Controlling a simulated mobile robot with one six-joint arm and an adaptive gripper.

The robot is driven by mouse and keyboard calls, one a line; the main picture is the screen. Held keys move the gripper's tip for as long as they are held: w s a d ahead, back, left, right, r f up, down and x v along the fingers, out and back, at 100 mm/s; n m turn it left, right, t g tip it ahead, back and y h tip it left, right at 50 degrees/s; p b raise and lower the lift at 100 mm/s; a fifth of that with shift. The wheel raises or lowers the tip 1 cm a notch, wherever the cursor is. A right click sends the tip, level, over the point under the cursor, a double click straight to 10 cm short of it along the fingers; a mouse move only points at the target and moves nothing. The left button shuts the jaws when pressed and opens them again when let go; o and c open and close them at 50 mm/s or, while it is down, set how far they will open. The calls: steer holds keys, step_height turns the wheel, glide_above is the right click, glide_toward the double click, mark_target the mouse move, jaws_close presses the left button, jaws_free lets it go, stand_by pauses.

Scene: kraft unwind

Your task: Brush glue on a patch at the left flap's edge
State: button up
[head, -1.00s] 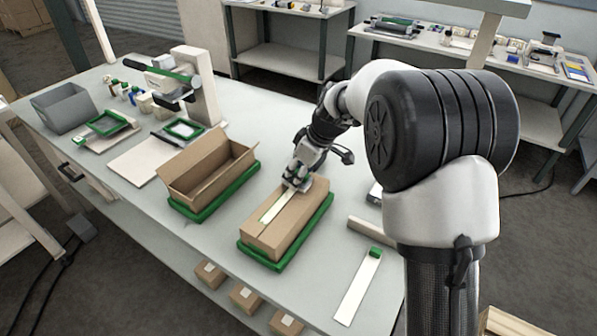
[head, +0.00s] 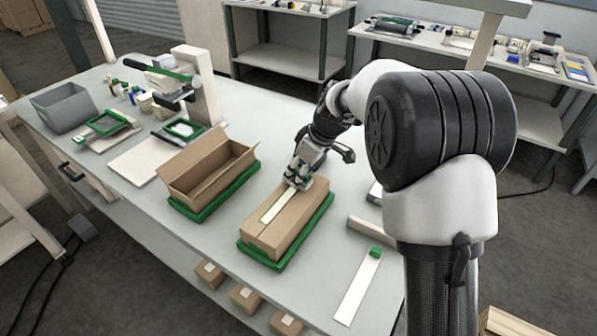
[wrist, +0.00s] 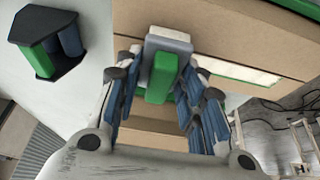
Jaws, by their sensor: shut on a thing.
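My gripper (head: 298,183) is over the far end of a closed brown box (head: 286,228) that stands on a green tray (head: 262,259). In the wrist view my gripper (wrist: 163,72) is shut on a tool with a green handle (wrist: 161,78) and a grey head (wrist: 168,42). The head is at or just above the cardboard; contact cannot be told. A pale strip (head: 272,208) lies lengthwise along the middle of the box top, its far end hidden by my gripper. I cannot make out glue or a separate patch.
An open, empty box (head: 210,168) with raised flaps stands on another green tray (head: 197,211) to the left. A white strip with a green end (head: 357,289) and a beige bar (head: 372,231) lie to the right. A grey bin (head: 63,107) stands far left.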

mark_target(299, 169)
stand_by(0.3)
steer(key=shift+r+p, duration=2)
steer(key=shift+r, duration=1)
